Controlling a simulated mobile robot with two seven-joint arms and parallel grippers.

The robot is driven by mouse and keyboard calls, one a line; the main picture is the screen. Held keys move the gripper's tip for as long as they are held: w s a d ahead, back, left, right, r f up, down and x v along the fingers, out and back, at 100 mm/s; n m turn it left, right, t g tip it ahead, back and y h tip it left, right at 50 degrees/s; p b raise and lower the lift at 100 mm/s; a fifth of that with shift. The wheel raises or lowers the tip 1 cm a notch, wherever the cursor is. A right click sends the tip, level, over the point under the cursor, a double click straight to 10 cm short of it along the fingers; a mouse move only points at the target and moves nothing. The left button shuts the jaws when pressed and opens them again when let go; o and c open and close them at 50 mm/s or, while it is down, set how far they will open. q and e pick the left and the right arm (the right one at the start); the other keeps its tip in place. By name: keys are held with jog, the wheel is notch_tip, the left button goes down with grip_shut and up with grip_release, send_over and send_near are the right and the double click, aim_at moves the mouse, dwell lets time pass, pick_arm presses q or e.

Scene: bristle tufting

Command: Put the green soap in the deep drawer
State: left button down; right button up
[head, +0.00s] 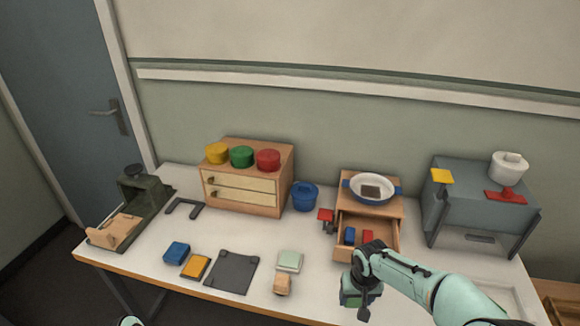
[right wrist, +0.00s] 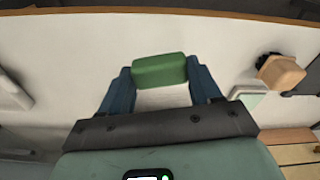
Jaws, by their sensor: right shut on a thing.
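The green soap (right wrist: 160,71) is a small green block. It sits between the two blue fingertips of my right gripper (head: 358,296), which is shut on it. In the head view the soap is hidden or cannot be told apart from the hand. The gripper is over the white table near its front edge, in front of the small wooden cabinet. That cabinet's drawer (head: 383,252) is pulled open, with a blue and a red block inside.
A wooden chest (head: 242,192) with two shut drawers carries yellow, green and red round pieces. A white-and-blue pan (head: 371,188) sits on the small cabinet. A blue bucket (head: 305,197) stands between them. A grey bench-like box (head: 478,212) is at right. A wooden block (head: 282,285) lies near the front.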

jog(key=shift+w+f, duration=0.15)
jog(key=shift+f, duration=0.2)
jog(key=s+f, duration=0.1)
jog(key=f, duration=0.1)
jog(key=s+f, duration=0.2)
jog(key=shift+s+f, duration=0.2)
jog(key=shift+s, duration=0.1)
